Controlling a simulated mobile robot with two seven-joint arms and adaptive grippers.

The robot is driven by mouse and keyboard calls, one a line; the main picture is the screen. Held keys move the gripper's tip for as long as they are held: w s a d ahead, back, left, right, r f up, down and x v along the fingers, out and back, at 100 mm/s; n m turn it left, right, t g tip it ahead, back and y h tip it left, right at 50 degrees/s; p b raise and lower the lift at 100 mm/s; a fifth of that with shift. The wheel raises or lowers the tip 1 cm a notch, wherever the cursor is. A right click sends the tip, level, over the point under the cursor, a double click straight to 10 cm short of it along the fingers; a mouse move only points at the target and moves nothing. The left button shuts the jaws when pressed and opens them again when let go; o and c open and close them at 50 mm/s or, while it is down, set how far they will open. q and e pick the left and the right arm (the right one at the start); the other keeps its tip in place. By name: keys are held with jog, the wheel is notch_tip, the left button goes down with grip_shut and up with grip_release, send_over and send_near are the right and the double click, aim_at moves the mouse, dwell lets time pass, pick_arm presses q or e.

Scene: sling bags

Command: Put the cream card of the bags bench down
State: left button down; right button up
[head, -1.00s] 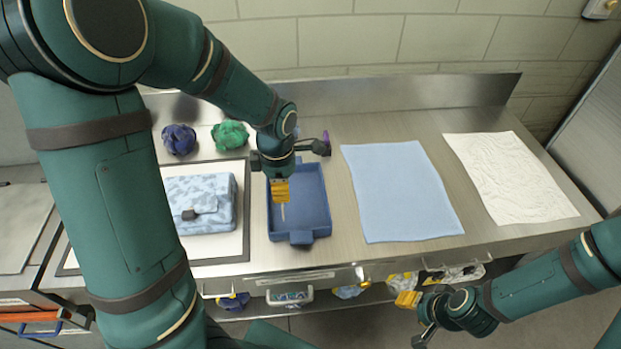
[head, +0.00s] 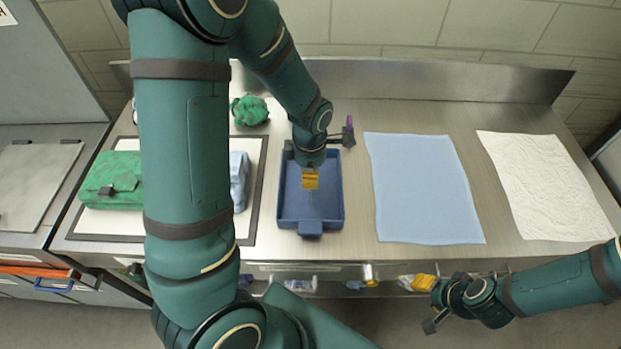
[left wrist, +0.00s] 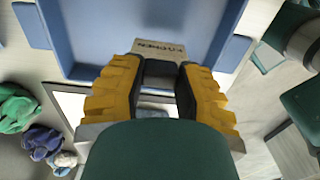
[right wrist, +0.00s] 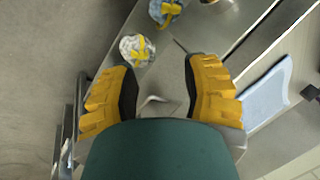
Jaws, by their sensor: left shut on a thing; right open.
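The cream card (left wrist: 158,48), with dark printed lettering, is held between the yellow fingers of my left gripper (left wrist: 158,72). In the head view my left gripper (head: 311,182) points down over the blue tray (head: 327,212); the card cannot be made out clearly there. In the left wrist view the tray (left wrist: 105,28) lies beyond the card; whether they touch cannot be told. My right gripper (head: 422,288) is in front of the bench's front edge, and in the right wrist view (right wrist: 160,85) it is open and empty.
A green bag (head: 115,175) and a blue patterned bag (head: 238,170), partly hidden by my left arm, sit on a dark-edged white board (head: 110,222). A green bundle (head: 250,110) lies behind. A blue cloth (head: 425,190) and a white cloth (head: 550,185) lie flat to the right.

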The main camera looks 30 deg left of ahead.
pick_arm(q)
notch_tip(320, 180, down, 2)
jog(key=shift+w+f, duration=0.1)
jog(key=shift+f, duration=0.1)
jog(key=c, duration=0.7)
grip_release()
jog(key=shift+f, duration=0.1)
jog(key=shift+c, duration=0.2)
